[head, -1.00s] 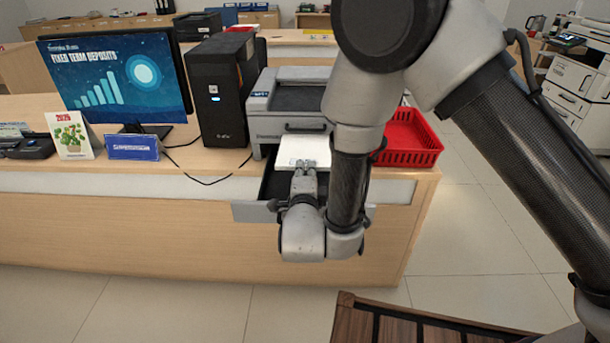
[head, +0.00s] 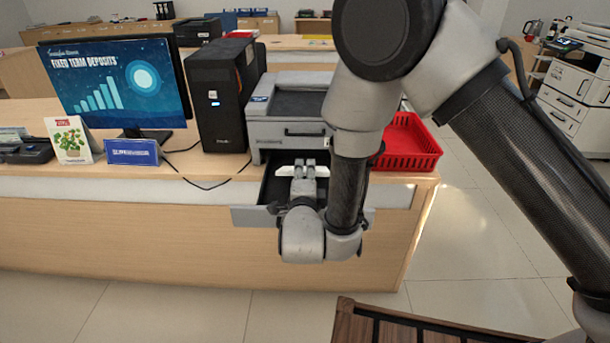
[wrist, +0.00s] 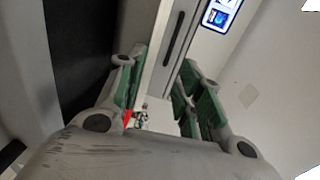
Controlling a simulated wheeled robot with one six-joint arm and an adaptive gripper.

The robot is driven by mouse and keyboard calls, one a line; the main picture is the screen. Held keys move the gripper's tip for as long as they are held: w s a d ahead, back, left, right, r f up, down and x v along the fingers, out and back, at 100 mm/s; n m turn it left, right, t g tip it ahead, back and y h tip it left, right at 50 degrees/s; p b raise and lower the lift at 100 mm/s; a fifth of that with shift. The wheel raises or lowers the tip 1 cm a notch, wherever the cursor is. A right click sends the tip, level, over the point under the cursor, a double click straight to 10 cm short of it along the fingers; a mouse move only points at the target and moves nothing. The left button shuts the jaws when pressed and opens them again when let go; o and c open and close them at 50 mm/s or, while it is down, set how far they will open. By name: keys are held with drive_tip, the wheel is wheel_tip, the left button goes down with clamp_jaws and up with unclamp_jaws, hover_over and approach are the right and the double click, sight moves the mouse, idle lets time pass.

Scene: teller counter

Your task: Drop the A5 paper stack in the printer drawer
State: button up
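The paper stack (head: 285,171) shows in the head view only as a thin white strip at the open printer drawer (head: 254,215). It spans both sides of my fingertips and lies low, over or in the dark drawer interior; whether it rests on the drawer floor I cannot tell. My gripper (head: 302,166) is at the drawer, fingers toward the printer (head: 290,125). In the wrist view my gripper (wrist: 158,92) has its green-padded fingers apart, with a clear gap and no paper seen between them.
A red basket (head: 410,145) stands right of the printer, partly behind my arm. A black computer tower (head: 218,105) and a monitor (head: 120,85) stand to the left. The drawer juts out past the counter's front edge.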

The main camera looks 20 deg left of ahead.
drive_tip(key=v, duration=1.2)
idle(0.4)
